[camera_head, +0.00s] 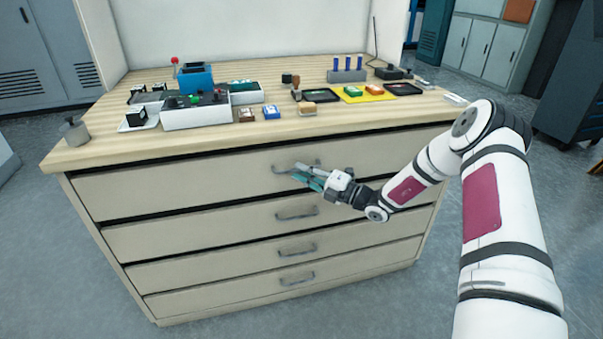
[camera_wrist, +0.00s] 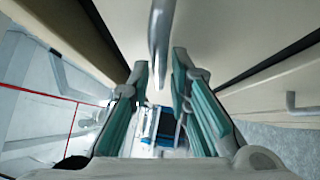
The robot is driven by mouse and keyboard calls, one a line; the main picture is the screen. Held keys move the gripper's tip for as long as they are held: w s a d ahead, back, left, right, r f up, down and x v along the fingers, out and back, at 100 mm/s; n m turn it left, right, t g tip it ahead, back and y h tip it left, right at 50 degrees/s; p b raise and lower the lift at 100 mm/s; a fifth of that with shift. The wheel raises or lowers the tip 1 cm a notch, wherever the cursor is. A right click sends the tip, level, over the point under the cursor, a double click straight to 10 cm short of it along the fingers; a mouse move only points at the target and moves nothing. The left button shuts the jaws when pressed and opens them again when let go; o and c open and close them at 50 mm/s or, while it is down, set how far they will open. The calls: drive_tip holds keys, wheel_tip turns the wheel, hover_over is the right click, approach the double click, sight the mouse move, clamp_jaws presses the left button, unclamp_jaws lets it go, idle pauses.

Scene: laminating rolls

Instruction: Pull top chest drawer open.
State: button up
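The chest's top drawer (camera_head: 170,185) has a pale front, and a dark gap shows along its upper edge. It looks shut or nearly so. Its grey bar handle (camera_head: 281,169) sits near the middle of the front, partly covered by my gripper (camera_head: 304,173). In the wrist view, the handle (camera_wrist: 160,32) lies just ahead of my gripper (camera_wrist: 162,72), roughly between the lines of its two teal-padded fingers. The fingers are apart with a clear gap between them, and nothing is held. Whether a fingertip touches the handle I cannot tell.
Lower drawers with similar handles (camera_head: 297,213) sit beneath. The wooden top (camera_head: 215,143) carries a blue bin (camera_head: 196,80), a yellow mat (camera_head: 345,97), stamps and small boxes. Open grey floor (camera_head: 400,300) lies in front of the chest.

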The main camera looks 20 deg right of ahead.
drive_tip(key=shift+w+a, duration=0.15)
drive_tip(key=shift+a, duration=0.1)
clamp_jaws()
drive_tip(key=s+p, duration=1.5)
drive_tip(key=s, duration=2.7)
drive_tip(key=shift+s, duration=0.2)
unclamp_jaws()
drive_tip(key=shift+s, duration=0.1)
